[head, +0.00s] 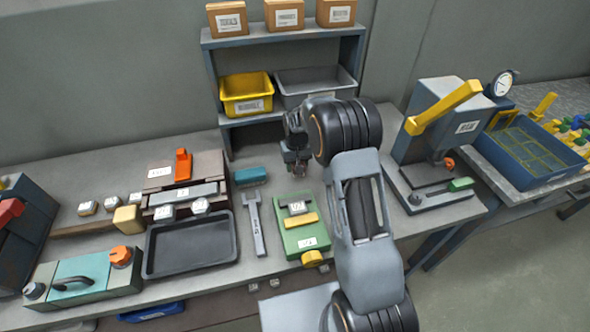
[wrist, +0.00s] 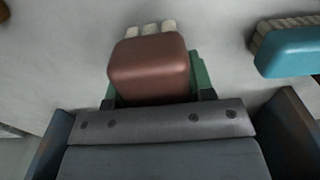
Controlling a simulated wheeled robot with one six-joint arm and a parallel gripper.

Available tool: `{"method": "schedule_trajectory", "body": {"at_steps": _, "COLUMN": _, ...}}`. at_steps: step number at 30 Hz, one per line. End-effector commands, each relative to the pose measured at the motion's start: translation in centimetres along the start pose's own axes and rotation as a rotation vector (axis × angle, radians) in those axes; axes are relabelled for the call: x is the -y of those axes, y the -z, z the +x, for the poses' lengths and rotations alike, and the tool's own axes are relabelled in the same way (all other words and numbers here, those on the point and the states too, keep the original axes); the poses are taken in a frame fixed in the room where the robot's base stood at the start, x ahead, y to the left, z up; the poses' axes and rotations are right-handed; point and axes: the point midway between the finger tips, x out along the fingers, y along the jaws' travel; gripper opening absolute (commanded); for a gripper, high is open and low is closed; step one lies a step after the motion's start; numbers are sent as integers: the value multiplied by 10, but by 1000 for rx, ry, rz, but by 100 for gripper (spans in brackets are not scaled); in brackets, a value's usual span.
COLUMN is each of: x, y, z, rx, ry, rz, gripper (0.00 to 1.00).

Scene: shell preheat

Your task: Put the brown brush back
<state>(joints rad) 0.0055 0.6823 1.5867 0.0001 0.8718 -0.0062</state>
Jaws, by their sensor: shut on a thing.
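The brown brush (wrist: 148,66) fills the middle of the wrist view, with pale bristle tufts at its far end. My gripper (wrist: 156,88) is shut on it, with green finger pads at its two sides. In the head view my gripper (head: 297,168) is over the back of the bench, in front of the shelf; the brush is too small and covered there to make out well. A teal brush (head: 251,176) lies on the bench left of my gripper; it also shows at the right of the wrist view (wrist: 290,52), apart from the brown brush.
A grey shelf (head: 224,142) with a yellow bin (head: 246,107) stands behind my gripper. A green fixture (head: 303,240) and a grey wrench-like tool (head: 257,226) lie in front. A dark tray (head: 190,245) is at left, a press (head: 440,130) at right.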

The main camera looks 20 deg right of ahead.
Motion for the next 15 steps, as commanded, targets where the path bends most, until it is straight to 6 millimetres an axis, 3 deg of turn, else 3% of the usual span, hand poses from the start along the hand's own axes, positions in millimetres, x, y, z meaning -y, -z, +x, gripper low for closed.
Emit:
{"method": "schedule_trajectory", "body": {"at_steps": 8, "x": 2, "y": 8, "z": 11, "rx": 1, "ry": 0, "rz": 0, "gripper": 23}}
{"method": "schedule_trajectory", "body": {"at_steps": 15, "x": 2, "y": 8, "z": 39, "rx": 1, "ry": 1, "rz": 0, "gripper": 23}}
